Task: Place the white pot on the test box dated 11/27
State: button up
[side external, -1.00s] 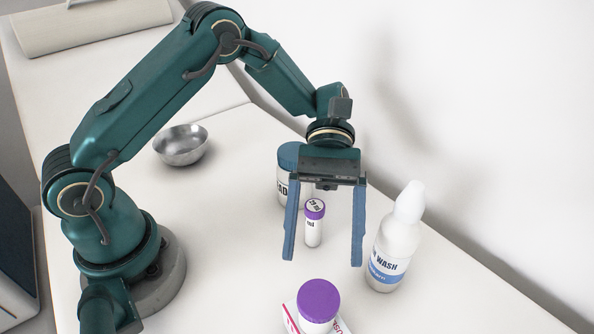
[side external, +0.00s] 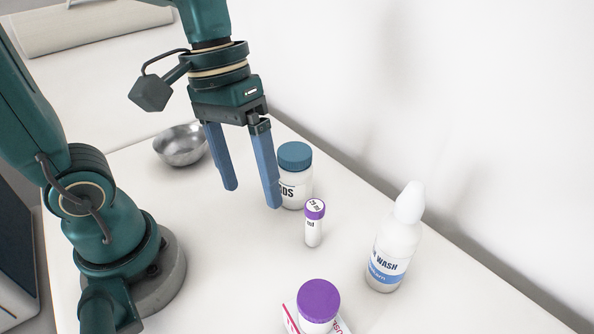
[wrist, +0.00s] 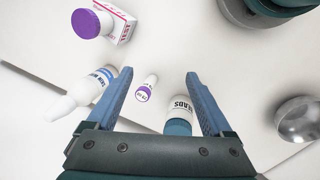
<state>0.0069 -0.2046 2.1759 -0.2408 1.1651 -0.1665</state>
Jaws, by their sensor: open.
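A white pot with a purple lid (side external: 318,302) stands upright at the front of the table, on or against a white and pink test box (side external: 291,317) that it partly hides. In the wrist view the pot (wrist: 88,23) overlaps one end of the box (wrist: 122,24); the box's date cannot be read. Another white pot, with a blue lid (side external: 294,156) and lettering ending in "ADS", stands farther back. My gripper (side external: 252,197) is open and empty, raised above the table just left of the blue-lidded pot.
A small purple-capped vial (side external: 314,224) stands in front of the blue-lidded pot. A white wash bottle (side external: 391,250) stands to the right near the wall. A metal bowl (side external: 181,146) is at the back left.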

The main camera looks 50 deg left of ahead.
jog(key=shift+s+a+r+m+t+y, duration=0.2)
jog(key=shift+a+m+t+y, duration=0.3)
jog(key=shift+a+t, duration=0.35)
jog(key=shift+s+a+r+m+t+y, duration=0.1)
jog(key=shift+s+a+m+t+y, duration=0.1)
jog(key=shift+a+m+t+y, duration=0.45)
jog(key=shift+s+a+r+m+t+y, duration=0.2)
jog(key=shift+a+m+t, duration=0.15)
jog(key=shift+a+t, duration=0.7)
